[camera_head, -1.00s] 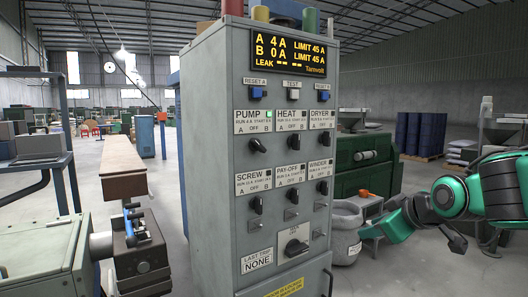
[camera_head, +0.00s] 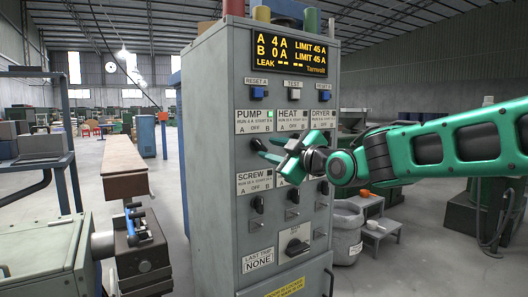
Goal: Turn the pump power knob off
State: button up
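The PUMP knob (camera_head: 256,144) is a small black lever at the upper left of the grey control cabinet. It sits under the white PUMP label (camera_head: 248,114), whose small lamp (camera_head: 269,113) is lit green. The label marks A, OFF and B; the knob's exact setting is hard to read, as it is partly covered by a finger. My green gripper (camera_head: 268,148) reaches in from the right, its fingers spread apart just right of the knob. I cannot tell whether a finger touches it. The gripper hides the HEAT knob and part of the PAY-OFF label.
The cabinet display (camera_head: 290,52) reads A 4 A and B 0 A. The SCREW knob (camera_head: 257,204) is below. My arm crosses in front of the DRYER column. A grey bin (camera_head: 346,235) stands right of the cabinet.

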aim_at(262, 147)
jog(key=shift+x, duration=1.8)
jog(key=shift+c, duration=0.5)
grip_shut()
jog(key=shift+a, duration=0.15)
